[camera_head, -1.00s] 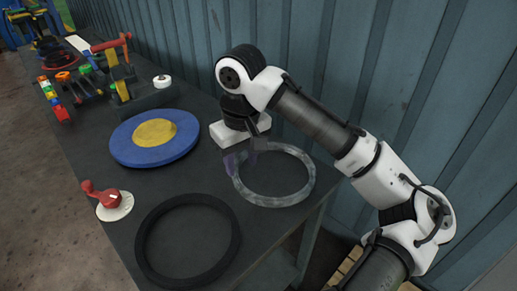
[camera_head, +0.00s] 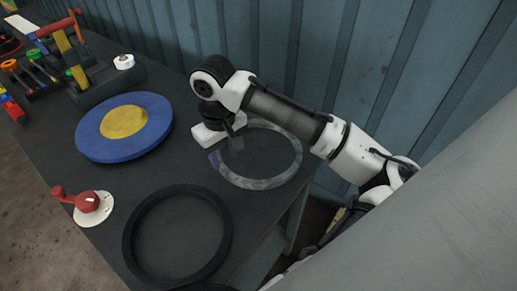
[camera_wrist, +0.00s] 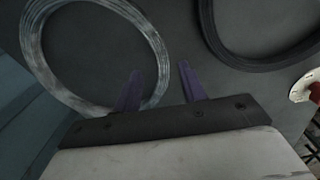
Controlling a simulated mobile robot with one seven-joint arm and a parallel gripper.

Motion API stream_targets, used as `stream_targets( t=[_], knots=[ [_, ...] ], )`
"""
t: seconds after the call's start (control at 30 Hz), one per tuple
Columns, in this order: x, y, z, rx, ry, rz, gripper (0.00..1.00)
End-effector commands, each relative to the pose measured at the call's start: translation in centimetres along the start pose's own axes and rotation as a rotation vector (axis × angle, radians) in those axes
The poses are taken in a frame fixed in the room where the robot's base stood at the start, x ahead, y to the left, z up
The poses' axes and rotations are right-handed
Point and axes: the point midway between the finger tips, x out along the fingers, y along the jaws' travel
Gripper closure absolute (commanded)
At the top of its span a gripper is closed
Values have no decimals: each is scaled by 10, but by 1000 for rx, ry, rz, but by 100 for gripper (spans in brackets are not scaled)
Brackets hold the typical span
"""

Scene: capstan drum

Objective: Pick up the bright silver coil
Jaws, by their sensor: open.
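The bright silver coil (camera_head: 252,184) is a wide, pale grey ring lying flat on the dark table, near its right edge. It also shows in the wrist view (camera_wrist: 38,62) at the upper left. My gripper (camera_wrist: 160,72) is open, with two purple fingers pointing down at the table. In the wrist view, the coil's right-hand band passes between the two fingertips. In the head view, my gripper (camera_head: 216,156) is at the left side of the coil, and my wrist hides part of the band. I cannot tell how far the fingers are above the table.
A black ring (camera_head: 224,240) lies in front of the silver coil; it also shows at the upper right of the wrist view (camera_wrist: 220,45). A blue disc with a yellow centre (camera_head: 95,148), a red crank (camera_head: 88,203) and a rack of tools (camera_head: 90,85) are to the left. A corrugated wall (camera_head: 330,60) stands behind.

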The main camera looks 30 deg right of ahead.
Motion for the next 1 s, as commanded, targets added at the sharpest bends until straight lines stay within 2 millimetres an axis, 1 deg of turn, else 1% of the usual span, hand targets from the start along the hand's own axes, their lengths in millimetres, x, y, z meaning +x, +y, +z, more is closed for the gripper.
stream_targets(
  t=[0.13,0.3,0.4,0.5,0.67,0.77,1.0],
  knots=[
    [12,-1,1,0,-3,-1,58],
    [37,-2,1,1,-2,-1,58],
    [48,-2,0,1,-1,0,58],
    [52,-2,0,0,0,-1,58],
    [52,-2,0,0,0,-1,58],
    [52,-2,0,0,0,-1,69],
    [52,-2,0,0,0,0,100]
  ],
)
